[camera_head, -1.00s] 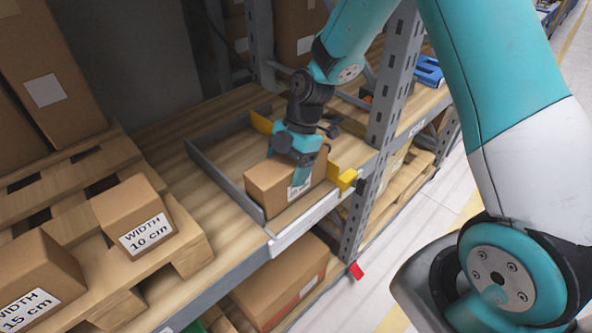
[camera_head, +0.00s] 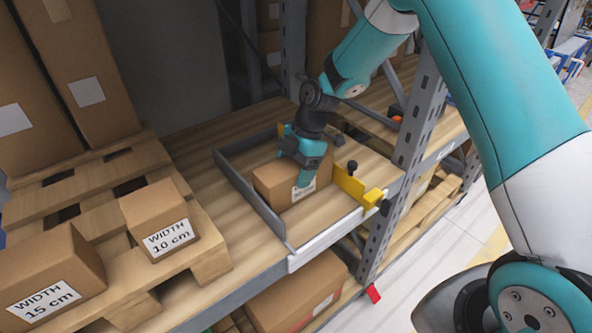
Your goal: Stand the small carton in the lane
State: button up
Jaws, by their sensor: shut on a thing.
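A brown carton with a white label (camera_head: 279,187) is in the lane, lying low between the grey side rail (camera_head: 250,190) on the left and the yellow stop (camera_head: 357,186) on the right. Its label is too small to read. My gripper (camera_head: 306,172) is shut on this carton from above, with a teal finger against its front face. The far finger is hidden. A gap of bare wood lies between the carton and the lane's pale front lip (camera_head: 330,238). I cannot tell whether the carton touches the rail or the wood under it.
A carton marked "WIDTH 10 cm" (camera_head: 158,212) and one marked "WIDTH 15 cm" (camera_head: 62,268) stand on a wooden pallet (camera_head: 205,240) at left. A grey rack upright (camera_head: 418,125) rises just right of the lane. Another carton (camera_head: 300,285) sits below the shelf.

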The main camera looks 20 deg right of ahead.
jog(key=o, duration=1.3)
jog(key=b+v, duration=0.1)
jog(key=v, duration=1.6)
jog(key=s+a+r+m, duration=0.3)
jog(key=s+a+m, duration=0.1)
jog(key=s, duration=0.3)
jog(key=s+a+r+m, duration=0.2)
jog(key=s+a+m, duration=0.15)
jog(key=s, duration=0.35)
jog(key=s+m, duration=0.2)
jog(key=s, duration=0.3)
jog(key=s+a+f+m+t, duration=0.1)
jog(key=s+m, duration=0.1)
jog(key=s, duration=0.3)
jog(key=s+a+m, duration=0.1)
jog(key=s+m, duration=0.2)
jog(key=s, duration=0.2)
jog(key=shift+s+f, duration=0.25)
jog(key=shift+f, duration=0.15)
